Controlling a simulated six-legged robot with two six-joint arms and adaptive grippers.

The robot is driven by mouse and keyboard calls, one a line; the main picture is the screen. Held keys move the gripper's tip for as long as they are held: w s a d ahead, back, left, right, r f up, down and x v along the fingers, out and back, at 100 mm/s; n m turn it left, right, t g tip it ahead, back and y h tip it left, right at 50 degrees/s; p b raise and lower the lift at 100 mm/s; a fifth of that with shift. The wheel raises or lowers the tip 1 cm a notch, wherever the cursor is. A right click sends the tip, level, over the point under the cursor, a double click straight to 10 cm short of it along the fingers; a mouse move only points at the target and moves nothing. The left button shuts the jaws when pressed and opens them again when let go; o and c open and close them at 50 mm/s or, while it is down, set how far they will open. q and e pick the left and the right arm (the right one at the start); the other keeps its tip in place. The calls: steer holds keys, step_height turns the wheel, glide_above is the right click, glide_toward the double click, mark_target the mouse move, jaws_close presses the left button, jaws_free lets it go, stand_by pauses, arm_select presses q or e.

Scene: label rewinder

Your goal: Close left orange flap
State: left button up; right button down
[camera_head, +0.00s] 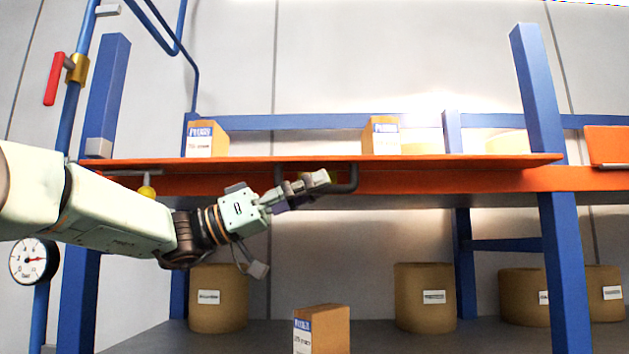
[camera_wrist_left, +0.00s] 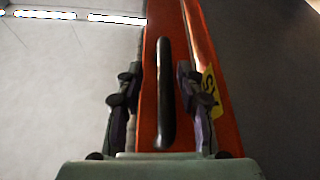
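The left orange flap (camera_head: 450,163) shows nearly edge-on in the head view, as a long, roughly level panel across the shelf front. A dark handle (camera_head: 346,187) hangs at its underside near the middle. My left gripper (camera_head: 312,186) is just beneath the flap at the handle. In the left wrist view the flap (camera_wrist_left: 151,75) runs up the picture, and the handle (camera_wrist_left: 166,95) stands between the two fingers of my left gripper (camera_wrist_left: 160,105). Gaps show on both sides of the handle, so the fingers are open around it. My right gripper is out of view.
Blue posts (camera_head: 565,270) frame the shelf. Boxes (camera_head: 206,138) stand behind the flap. Brown rolls (camera_head: 425,298) and a box (camera_head: 322,330) are on the lower shelf (camera_head: 375,335). A pipe with a red-handled valve (camera_head: 54,79) and a gauge (camera_head: 34,261) are at left.

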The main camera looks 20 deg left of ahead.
arm_select(q)
steer(key=shift+w+d, duration=0.2)
steer(key=shift+w, duration=0.05)
steer(key=shift+w+a, duration=0.1)
steer(key=shift+a, duration=0.05)
steer(key=shift+a+f, duration=0.1)
steer(key=shift+a, duration=0.3)
steer(key=shift+s+d, duration=0.2)
steer(key=shift+d, duration=0.2)
steer(key=c, duration=0.4)
steer(key=shift+w, duration=0.15)
jaws_close()
